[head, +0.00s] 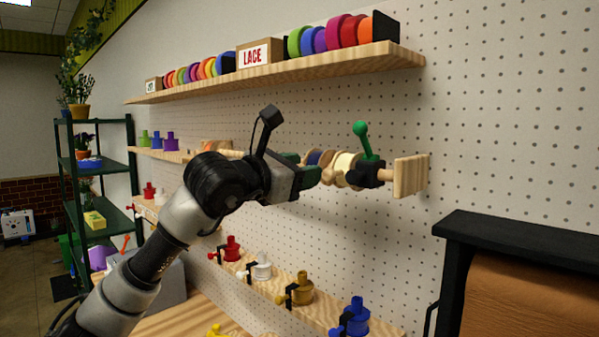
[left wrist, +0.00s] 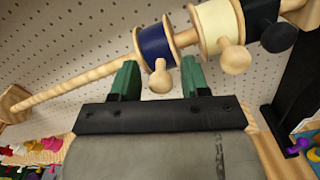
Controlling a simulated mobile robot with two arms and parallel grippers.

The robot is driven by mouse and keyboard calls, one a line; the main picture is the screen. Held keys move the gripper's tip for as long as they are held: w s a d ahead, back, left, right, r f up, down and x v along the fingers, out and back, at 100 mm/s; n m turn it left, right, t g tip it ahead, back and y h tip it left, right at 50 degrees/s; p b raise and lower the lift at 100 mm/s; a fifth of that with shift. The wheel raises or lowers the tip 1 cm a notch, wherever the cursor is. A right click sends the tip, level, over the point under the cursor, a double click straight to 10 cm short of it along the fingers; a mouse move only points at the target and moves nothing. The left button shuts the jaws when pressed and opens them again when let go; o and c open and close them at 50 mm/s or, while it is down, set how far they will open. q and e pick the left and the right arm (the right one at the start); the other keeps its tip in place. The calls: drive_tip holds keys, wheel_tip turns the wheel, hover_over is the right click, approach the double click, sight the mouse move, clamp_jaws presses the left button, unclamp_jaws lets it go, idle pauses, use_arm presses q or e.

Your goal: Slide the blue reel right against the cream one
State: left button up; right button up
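The blue reel (left wrist: 155,44), with wooden flanges and a round wooden knob, sits on a wooden rod (left wrist: 75,88); in the head view it is a small dark patch (head: 314,158). The cream reel (left wrist: 215,24) is to its right on the same rod, with its own knob; it also shows in the head view (head: 344,163). A short stretch of bare rod shows between the two reels. My left gripper (left wrist: 159,78) is open, its green fingers on either side of the blue reel's knob, apparently without gripping it. My right gripper is out of view.
A black clamp with a green lever (head: 364,145) is right of the cream reel, near the rod's square wooden end block (head: 409,176). Shelves of ribbon rolls (head: 300,70) and colored pegs (head: 303,290) lie above and below. Bare rod extends left of the blue reel.

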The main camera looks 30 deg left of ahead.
use_arm(q)
drive_tip(key=shift+s+a+f+b, duration=0.15)
drive_tip(key=shift+s+b, duration=0.3)
drive_tip(key=b+v, duration=0.4)
drive_tip(key=v, duration=0.6)
